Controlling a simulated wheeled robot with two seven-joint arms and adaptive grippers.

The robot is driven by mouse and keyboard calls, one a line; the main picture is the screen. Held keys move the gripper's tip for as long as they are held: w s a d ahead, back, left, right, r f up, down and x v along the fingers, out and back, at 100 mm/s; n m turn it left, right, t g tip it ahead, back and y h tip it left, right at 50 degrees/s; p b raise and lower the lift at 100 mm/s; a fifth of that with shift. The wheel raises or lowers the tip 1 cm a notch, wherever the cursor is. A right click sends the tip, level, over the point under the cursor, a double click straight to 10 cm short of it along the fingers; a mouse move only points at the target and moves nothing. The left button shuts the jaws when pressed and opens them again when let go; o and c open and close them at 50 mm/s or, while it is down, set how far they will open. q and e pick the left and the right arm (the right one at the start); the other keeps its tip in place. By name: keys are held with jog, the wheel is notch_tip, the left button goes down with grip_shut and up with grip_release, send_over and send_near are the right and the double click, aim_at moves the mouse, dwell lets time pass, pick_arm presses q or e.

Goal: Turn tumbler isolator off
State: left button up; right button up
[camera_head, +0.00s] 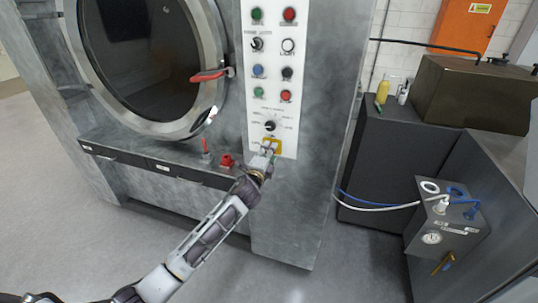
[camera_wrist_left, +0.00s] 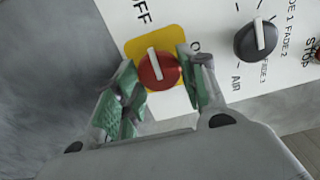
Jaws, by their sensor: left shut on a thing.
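The tumbler isolator is a red knob (camera_wrist_left: 158,72) with a white pointer line on a yellow plate (camera_wrist_left: 143,44). The yellow plate (camera_head: 277,151) also shows at the bottom of the white control panel in the head view, where my gripper largely covers the knob. My left gripper (camera_head: 266,157) reaches it from below. In the left wrist view its green-padded fingers (camera_wrist_left: 160,78) stand either side of the knob, shut on it. The pointer line runs up and slightly left. "OFF" is printed above left; a partly hidden label starting with "O" is at the right.
A black selector knob (camera_head: 270,125) sits just above the isolator, with several coloured buttons higher on the panel. A round washer door (camera_head: 150,50) with a red handle (camera_head: 208,76) is at the left. A red fitting (camera_head: 227,161) stands on the ledge beside my gripper.

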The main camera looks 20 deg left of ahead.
pick_arm(q)
jog(key=shift+n, duration=0.3)
jog(key=o, duration=1)
jog(key=shift+s, duration=0.1)
jog(key=shift+s+a, duration=0.15)
jog(key=shift+s, duration=2.8)
jog(key=shift+s+a, duration=0.1)
jog(key=shift+s, duration=2.8)
jog(key=shift+n, duration=0.3)
